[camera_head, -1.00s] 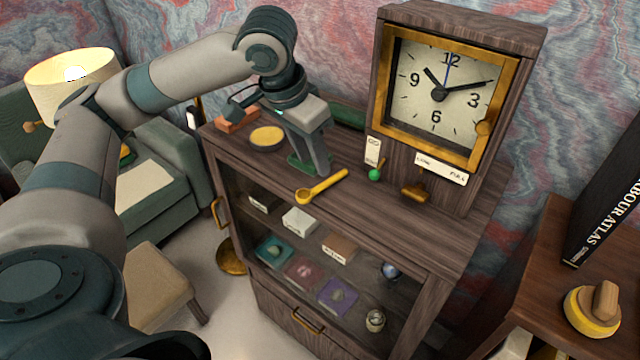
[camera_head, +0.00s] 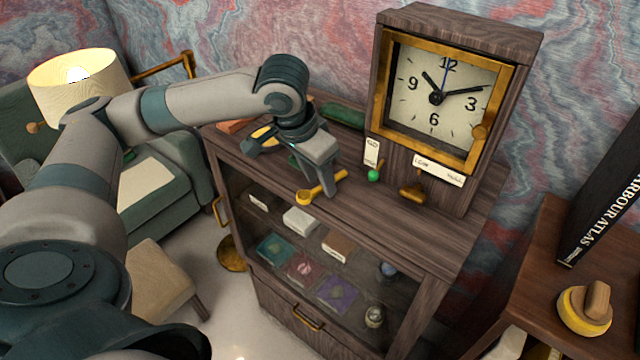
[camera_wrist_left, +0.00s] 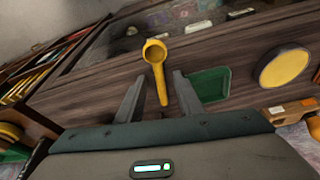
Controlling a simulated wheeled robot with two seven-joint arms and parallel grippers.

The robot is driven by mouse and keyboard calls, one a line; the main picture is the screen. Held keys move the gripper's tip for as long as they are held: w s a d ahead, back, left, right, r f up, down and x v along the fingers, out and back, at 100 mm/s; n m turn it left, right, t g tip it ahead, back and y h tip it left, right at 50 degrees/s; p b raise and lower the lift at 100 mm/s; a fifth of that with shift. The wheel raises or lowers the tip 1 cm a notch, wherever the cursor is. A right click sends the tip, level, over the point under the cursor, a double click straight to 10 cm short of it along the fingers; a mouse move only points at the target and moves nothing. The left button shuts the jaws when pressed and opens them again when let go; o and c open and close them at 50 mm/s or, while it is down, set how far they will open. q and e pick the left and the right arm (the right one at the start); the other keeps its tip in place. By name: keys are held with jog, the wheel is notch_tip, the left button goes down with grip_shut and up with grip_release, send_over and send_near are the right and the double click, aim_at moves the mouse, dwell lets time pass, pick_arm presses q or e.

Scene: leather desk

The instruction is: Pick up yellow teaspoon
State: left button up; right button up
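The yellow teaspoon (camera_head: 308,195) lies on the wooden cabinet top near its front edge. In the left wrist view the teaspoon (camera_wrist_left: 155,52) has its round bowl beyond the fingertips and its handle between the two fingers. My left gripper (camera_head: 325,190) is open and low over the cabinet top, its fingers on either side of the handle; in the left wrist view the gripper (camera_wrist_left: 157,88) shows a clear gap on both sides of it. In the head view the fingers partly hide the handle. My right gripper is not in view.
A clock (camera_head: 440,95) stands on the cabinet (camera_head: 410,235) at the right, with a green ball (camera_head: 374,176) at its foot. A yellow disc (camera_wrist_left: 284,67) and a green tray (camera_wrist_left: 209,84) lie near the gripper. The front right of the cabinet top is clear.

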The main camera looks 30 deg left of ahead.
pick_arm(q)
jog(key=shift+f, duration=0.15)
dwell(0.3)
grip_shut()
jog(key=shift+w, duration=0.1)
